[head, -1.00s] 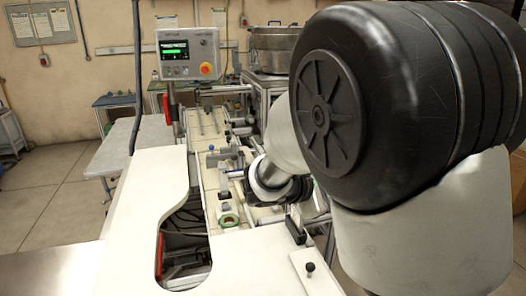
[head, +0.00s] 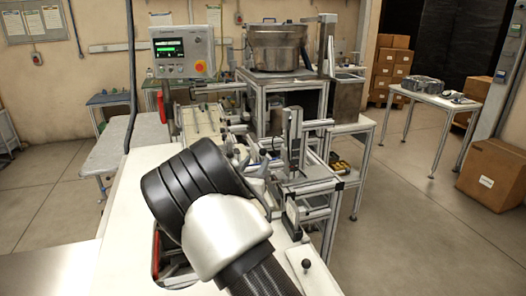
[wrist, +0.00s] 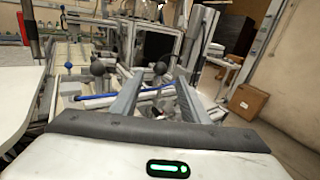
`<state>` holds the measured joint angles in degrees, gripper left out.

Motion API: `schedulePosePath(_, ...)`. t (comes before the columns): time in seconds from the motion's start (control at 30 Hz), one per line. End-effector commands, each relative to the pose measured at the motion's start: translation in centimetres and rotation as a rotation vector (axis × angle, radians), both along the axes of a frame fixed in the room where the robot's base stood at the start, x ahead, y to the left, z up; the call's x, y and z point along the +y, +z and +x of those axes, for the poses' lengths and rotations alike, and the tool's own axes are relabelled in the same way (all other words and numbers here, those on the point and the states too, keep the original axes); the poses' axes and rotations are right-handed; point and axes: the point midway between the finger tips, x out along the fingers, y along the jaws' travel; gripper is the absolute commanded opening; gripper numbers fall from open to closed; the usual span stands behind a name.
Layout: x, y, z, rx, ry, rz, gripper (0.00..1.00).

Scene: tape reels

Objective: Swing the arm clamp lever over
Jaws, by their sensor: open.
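My gripper (wrist: 160,78) is open in the wrist view, its two grey fingers apart with nothing held between them. Just beyond the fingertips is a dark ball knob (wrist: 160,68), and a second ball knob (wrist: 98,67) stands to its left. I cannot tell which of these belongs to the arm clamp lever. A blue rod (wrist: 95,97) lies across the fixture left of the fingers. In the head view, my black and white arm covers the gripper and much of the fixture.
A control box (head: 183,52) stands at the back left. A steel bowl (head: 279,46) sits on a frame behind the fixture. A vertical metal post (head: 294,138) rises right of my arm. A black knob (head: 306,264) stands on the near white plate.

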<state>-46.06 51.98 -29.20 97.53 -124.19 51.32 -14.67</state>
Motion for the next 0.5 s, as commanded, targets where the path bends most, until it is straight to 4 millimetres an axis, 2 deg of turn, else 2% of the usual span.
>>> schedulePosePath(0.1, -1.0, 0.1, 2.6, -0.002, -0.003, -0.002, 0.42)
schedulePosePath(0.23, -1.8, 0.1, 5.1, -0.002, -0.003, -0.001, 0.42)
schedulePosePath(0.5, -2.6, 0.1, 8.0, -0.001, -0.002, 0.001, 0.42)
